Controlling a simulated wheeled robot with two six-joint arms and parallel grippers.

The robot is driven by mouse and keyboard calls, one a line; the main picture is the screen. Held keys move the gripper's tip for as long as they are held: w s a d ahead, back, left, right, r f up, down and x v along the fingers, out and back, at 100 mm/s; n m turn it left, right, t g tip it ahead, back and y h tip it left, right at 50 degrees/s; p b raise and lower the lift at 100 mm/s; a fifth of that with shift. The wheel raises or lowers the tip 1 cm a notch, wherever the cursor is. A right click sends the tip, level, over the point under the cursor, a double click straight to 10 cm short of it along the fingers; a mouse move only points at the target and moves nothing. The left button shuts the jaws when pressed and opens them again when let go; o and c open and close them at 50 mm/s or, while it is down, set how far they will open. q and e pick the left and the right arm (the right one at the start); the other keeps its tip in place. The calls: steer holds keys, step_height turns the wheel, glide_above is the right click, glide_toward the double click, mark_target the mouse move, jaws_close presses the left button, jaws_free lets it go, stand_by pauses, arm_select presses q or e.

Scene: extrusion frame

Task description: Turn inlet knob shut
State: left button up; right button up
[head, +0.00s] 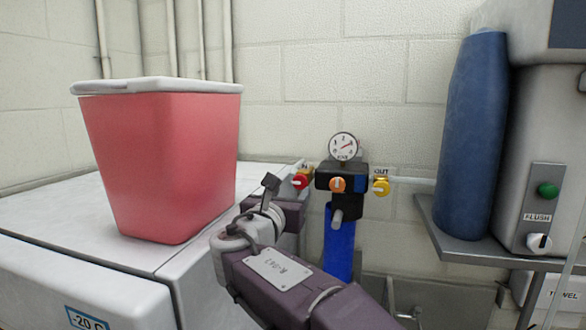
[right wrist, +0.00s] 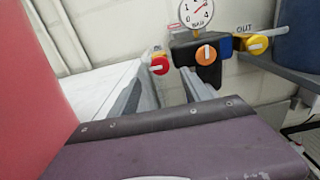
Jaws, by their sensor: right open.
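The inlet knob is red with a white bar (head: 300,182), under a label that reads IN, on the left of a dark regulator block (head: 343,176). It also shows in the right wrist view (right wrist: 158,64). My right gripper (head: 283,179) is just left of and in front of the knob in the head view. In the right wrist view its open, empty fingers (right wrist: 164,88) point toward the red knob, which appears beyond the gap between them. Contact with the knob is not visible. My left gripper is not in view.
An orange knob (head: 338,185), a yellow OUT knob (head: 381,187) and a round gauge (head: 343,147) crowd the block. A red bin (head: 165,160) stands on the white freezer (head: 55,222) at left. A blue cylinder (head: 472,140) stands on a grey shelf (head: 450,240) at right.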

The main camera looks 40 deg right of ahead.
mark_target(300, 181)
steer(key=p+x, duration=0.4)
steer(key=x, duration=0.4)
steer(key=shift+d+r, duration=0.1)
steer(key=shift+w+d, duration=0.1)
steer(key=shift+a+r, duration=0.1)
steer(key=shift+a, duration=0.15)
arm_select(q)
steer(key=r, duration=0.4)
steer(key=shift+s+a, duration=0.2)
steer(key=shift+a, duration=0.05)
arm_select(e)
steer(key=shift+d, duration=0.2)
jaws_close()
